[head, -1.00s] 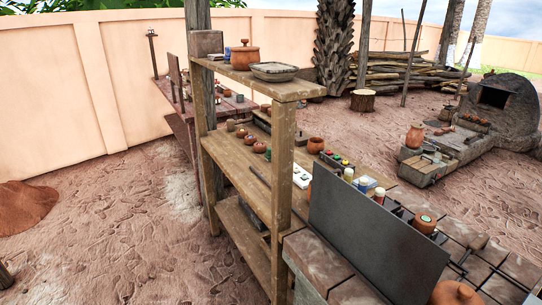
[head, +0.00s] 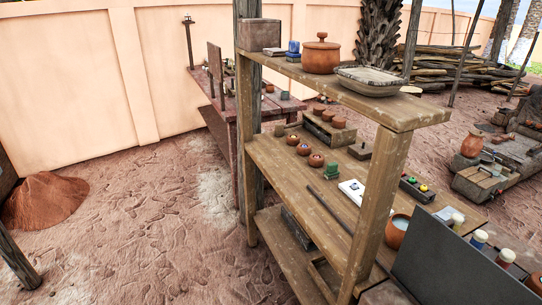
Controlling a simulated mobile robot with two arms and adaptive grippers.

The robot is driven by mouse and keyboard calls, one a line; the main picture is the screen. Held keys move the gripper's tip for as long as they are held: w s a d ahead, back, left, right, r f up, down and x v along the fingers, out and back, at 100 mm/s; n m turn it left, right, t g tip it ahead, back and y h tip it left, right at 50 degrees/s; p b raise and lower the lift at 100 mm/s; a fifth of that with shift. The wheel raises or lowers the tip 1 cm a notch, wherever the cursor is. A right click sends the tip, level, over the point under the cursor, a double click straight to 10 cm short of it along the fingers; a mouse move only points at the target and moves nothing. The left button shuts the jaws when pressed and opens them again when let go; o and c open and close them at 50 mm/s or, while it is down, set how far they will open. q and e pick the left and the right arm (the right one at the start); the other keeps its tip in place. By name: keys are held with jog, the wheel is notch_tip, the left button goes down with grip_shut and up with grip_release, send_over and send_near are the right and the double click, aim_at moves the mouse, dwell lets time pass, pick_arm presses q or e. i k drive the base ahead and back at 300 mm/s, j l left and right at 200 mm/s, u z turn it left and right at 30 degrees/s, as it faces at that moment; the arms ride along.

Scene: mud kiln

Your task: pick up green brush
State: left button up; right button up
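A small green block-like thing (head: 331,172) stands on the middle board of the wooden shelf; it may be the green brush, but it is too small to tell. It is right of several small round clay pots (head: 304,149) and left of a white flat object (head: 353,190). A thin dark rod (head: 328,210) lies on the board in front of it. Neither of my grippers shows in the head view.
The wooden shelf (head: 400,108) has an upper board with a lidded clay pot (head: 321,55) and a shallow tray (head: 371,80). A dark upright panel (head: 450,265) stands at the lower right. A worktable (head: 262,104) is behind. Sandy ground (head: 140,215) at left is open.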

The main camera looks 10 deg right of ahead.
aim_at(331, 172)
jog(key=i+j+u, duration=0.1)
jog(key=i, duration=0.7)
jog(key=i+j+u, duration=0.1)
jog(key=i+j, duration=0.15)
jog(key=i, duration=0.6)
jog(key=i+z, duration=0.25)
jog(key=z, duration=0.2)
jog(key=i+j+z, duration=0.25)
jog(key=z, duration=0.2)
jog(key=i+j+z, duration=0.2)
jog(key=z, duration=0.25)
jog(key=i+j+z, duration=0.15)
jog(key=j+z, duration=0.3)
jog(key=l, duration=0.1)
